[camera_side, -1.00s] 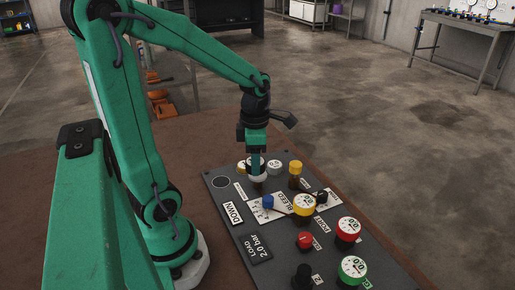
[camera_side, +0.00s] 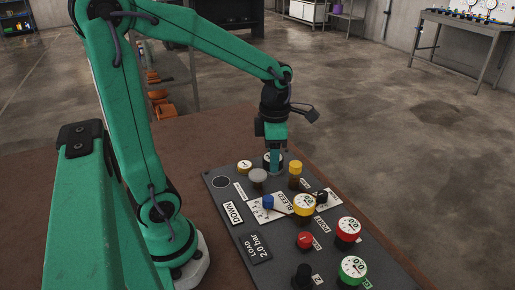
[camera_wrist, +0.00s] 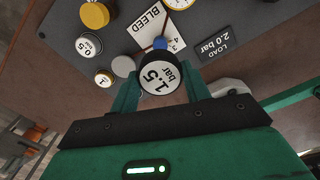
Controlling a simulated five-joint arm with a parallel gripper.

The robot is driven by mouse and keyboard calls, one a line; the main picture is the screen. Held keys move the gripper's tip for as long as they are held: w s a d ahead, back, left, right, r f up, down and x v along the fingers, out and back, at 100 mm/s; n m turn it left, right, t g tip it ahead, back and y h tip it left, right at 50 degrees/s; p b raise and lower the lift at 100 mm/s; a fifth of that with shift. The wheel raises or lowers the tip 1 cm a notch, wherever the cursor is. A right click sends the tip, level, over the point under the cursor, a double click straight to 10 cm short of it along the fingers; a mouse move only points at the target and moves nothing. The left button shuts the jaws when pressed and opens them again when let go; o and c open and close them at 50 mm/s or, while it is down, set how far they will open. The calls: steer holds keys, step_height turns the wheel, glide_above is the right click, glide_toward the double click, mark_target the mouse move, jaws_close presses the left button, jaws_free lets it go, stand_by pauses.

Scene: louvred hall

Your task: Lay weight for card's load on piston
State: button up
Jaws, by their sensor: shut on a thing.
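My gripper (camera_side: 274,162) is shut on a black weight with a white face reading "1.5 bar" (camera_wrist: 160,80). In the wrist view the weight sits between the two fingers. In the side view the fingers partly hide it, and its height over the panel is hard to judge. The piston, seemingly the grey round top (camera_side: 258,175), stands bare left of and nearer than the gripper; it also shows in the wrist view (camera_wrist: 122,66). A weight marked 0.5 (camera_wrist: 88,46) and a small gold-rimmed weight (camera_side: 244,166) stand nearby. The load card (camera_side: 260,248) reads "LOAD 2.0 bar".
A yellow-topped knob (camera_side: 295,168) stands close right of the gripper. A blue knob (camera_side: 268,202), yellow gauge (camera_side: 304,204), red knob (camera_side: 305,240) and other gauges fill the nearer dark panel (camera_side: 222,201). The brown table left of the panel is clear.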

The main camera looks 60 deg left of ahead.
glide_above(258, 174)
step_height(258, 174, down, 6)
steer(key=shift+a, duration=0.1)
steer(key=shift+f, duration=2)
steer(key=shift+f, duration=0.1)
steer(key=o, duration=1.3)
step_height(258, 174, up, 12)
